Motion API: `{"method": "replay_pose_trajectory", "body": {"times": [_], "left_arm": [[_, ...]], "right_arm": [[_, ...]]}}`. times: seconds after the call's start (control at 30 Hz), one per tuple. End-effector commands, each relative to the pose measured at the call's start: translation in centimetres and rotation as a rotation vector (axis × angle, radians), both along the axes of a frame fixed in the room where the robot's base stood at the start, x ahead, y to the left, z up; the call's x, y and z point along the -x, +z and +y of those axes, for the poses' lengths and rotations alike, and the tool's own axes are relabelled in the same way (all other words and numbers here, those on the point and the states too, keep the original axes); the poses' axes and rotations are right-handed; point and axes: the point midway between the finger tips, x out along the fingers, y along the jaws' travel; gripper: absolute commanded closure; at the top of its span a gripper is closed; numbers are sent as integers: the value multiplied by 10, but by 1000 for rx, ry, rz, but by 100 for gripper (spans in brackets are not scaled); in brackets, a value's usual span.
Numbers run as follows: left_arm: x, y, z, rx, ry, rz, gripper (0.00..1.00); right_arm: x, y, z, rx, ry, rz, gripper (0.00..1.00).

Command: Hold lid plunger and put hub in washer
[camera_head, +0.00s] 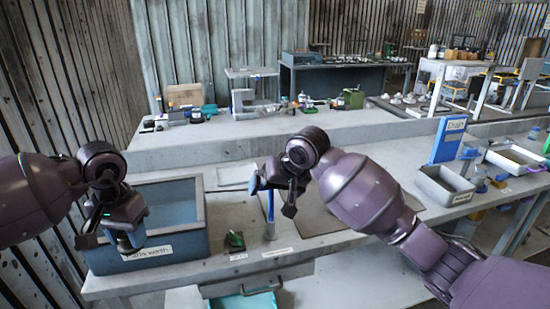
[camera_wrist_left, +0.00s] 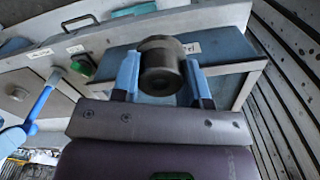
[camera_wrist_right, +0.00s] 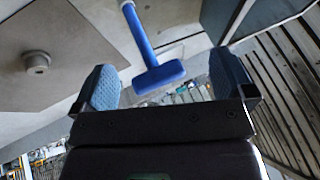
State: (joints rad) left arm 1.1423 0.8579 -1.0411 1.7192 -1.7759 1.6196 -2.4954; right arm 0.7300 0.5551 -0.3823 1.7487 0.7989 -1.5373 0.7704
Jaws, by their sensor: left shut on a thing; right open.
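My left gripper (camera_head: 122,238) is shut on a dark cylindrical hub (camera_wrist_left: 160,68), gripped between its blue fingers. In the head view the hub (camera_head: 130,246) is at the front left of the blue box labelled as the parts washer (camera_head: 185,244). I cannot tell its exact height over the washer. The lid plunger (camera_wrist_right: 146,45) is a blue rod with a T-shaped handle; in the head view the rod (camera_head: 270,212) stands upright on the bench right of the washer.
A green button (camera_head: 234,240) sits on the bench between washer and plunger. A brown mat (camera_head: 315,218) lies right of the plunger, with a small round part (camera_wrist_right: 37,62) on it. A grey bin (camera_head: 445,185) and a blue sign (camera_head: 450,138) stand further right.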

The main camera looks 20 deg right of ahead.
Motion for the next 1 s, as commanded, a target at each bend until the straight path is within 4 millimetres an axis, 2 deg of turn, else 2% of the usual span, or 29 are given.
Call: {"method": "replay_pose_trajectory", "body": {"times": [0.03, 0.23, 0.4, 0.5, 0.67, 1.0], "left_arm": [[0, 0, 0, 0, 0, -1, 86], [0, 0, 0, 0, 0, -1, 86], [0, 0, 0, 0, 0, 0, 86], [0, 0, 0, 0, 0, 0, 86], [0, 0, 0, 0, 0, 0, 86], [0, 0, 0, 0, 0, 0, 86]], "right_arm": [[-3, 14, 1, 50, 3, 5, 0], [-5, 54, -2, 218, -12, 46, 0], [-4, 75, -3, 301, -15, 61, 0], [-4, 79, -2, 322, -11, 64, 0], [-8, 73, -2, 329, -9, 68, 0], [-27, 26, -2, 327, -7, 67, 0]]}}
